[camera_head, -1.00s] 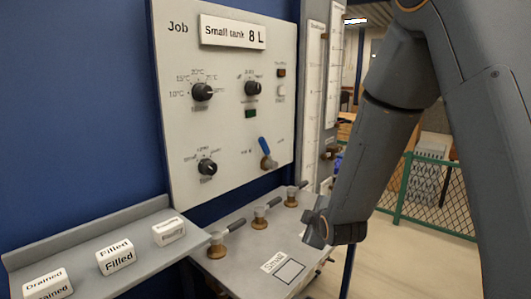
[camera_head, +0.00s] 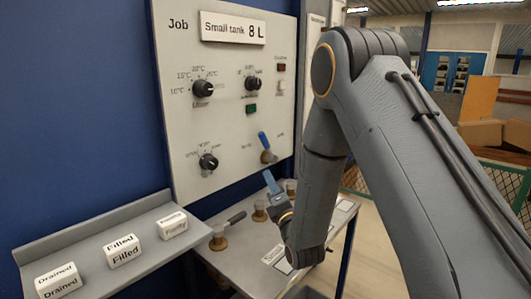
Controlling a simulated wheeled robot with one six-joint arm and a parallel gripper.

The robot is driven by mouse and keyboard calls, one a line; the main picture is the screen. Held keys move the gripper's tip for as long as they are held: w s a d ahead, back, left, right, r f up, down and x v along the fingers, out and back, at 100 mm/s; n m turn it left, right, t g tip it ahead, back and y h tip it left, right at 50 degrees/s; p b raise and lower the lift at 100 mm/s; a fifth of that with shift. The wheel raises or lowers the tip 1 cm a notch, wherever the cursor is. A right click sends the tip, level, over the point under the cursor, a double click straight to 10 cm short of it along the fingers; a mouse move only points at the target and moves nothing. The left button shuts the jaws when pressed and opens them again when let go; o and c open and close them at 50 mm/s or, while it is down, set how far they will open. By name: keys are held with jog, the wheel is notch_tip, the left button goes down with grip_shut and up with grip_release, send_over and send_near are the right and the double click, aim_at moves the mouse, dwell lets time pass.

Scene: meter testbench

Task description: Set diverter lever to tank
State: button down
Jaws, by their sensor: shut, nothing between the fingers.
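The diverter lever (camera_head: 264,141) is a blue handle on a brass pivot, low on the right of the white panel (camera_head: 225,125). Its handle points up and slightly left. The small labels on either side are too blurred to read. My gripper (camera_head: 270,180) is shut and empty, its narrow blue-grey tip pointing up and a little left. In the picture it sits just below the lever's pivot, with a small gap between them. I cannot tell how far in front of the panel it is.
Brass valves with dark handles (camera_head: 218,239) stand on the grey bench below, partly behind my gripper. The panel also has black knobs (camera_head: 203,89) and a "Small tank 8 L" card (camera_head: 232,28). A shelf (camera_head: 40,250) at left holds labelled blocks (camera_head: 123,251).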

aim_at(267, 148)
jog(key=d+p+x, duration=0.1)
jog(key=p+x, duration=0.1)
jog(key=x, duration=0.4)
jog(key=d+r+p+x, duration=0.1)
jog(key=p+x, duration=0.2)
jog(key=x, duration=0.4)
jog(key=shift+w+d, duration=0.25)
jog(key=shift+d, duration=0.05)
jog(key=shift+r, duration=0.2)
